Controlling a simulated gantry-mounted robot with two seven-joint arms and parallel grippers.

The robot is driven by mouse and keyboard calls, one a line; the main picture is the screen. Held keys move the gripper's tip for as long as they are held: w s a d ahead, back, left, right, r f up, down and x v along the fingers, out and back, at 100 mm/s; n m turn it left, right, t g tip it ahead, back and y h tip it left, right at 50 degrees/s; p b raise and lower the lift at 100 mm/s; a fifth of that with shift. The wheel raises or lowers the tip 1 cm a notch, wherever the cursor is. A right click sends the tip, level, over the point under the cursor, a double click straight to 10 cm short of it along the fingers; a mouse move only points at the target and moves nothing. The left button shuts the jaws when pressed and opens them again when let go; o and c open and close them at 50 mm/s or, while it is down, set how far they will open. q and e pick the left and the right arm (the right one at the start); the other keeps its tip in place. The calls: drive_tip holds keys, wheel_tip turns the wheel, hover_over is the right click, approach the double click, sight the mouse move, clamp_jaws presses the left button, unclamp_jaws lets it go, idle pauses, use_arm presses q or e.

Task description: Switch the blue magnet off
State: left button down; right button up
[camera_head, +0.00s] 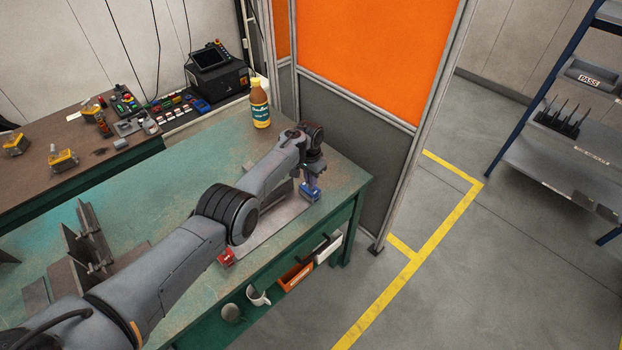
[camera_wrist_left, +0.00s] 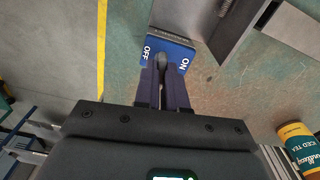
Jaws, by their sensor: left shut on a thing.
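The blue magnet (camera_head: 309,193) sits at the right end of a flat metal plate (camera_head: 262,228) on the green table. In the left wrist view the blue magnet (camera_wrist_left: 182,49) shows the white words OFF on its left and ON on its right. My left gripper (camera_head: 311,182) reaches down to it from above. Its dark fingers (camera_wrist_left: 162,72) are shut on the magnet's small grey knob (camera_wrist_left: 161,60), between the two words. The fingers partly hide the knob, so I cannot tell which word it points to. My right gripper is not in view.
A red magnet (camera_head: 227,257) sits near the table's front edge, beside my left arm. Brown metal brackets (camera_head: 86,240) stand on the left. An iced tea bottle (camera_head: 260,104) stands at the back, near the orange partition (camera_head: 375,50). Bare green tabletop (camera_head: 165,185) lies behind my arm.

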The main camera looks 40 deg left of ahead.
use_arm(q)
drive_tip(key=shift+m, duration=0.6)
drive_tip(key=c, duration=1.2)
unclamp_jaws()
drive_tip(key=shift+r, duration=0.1)
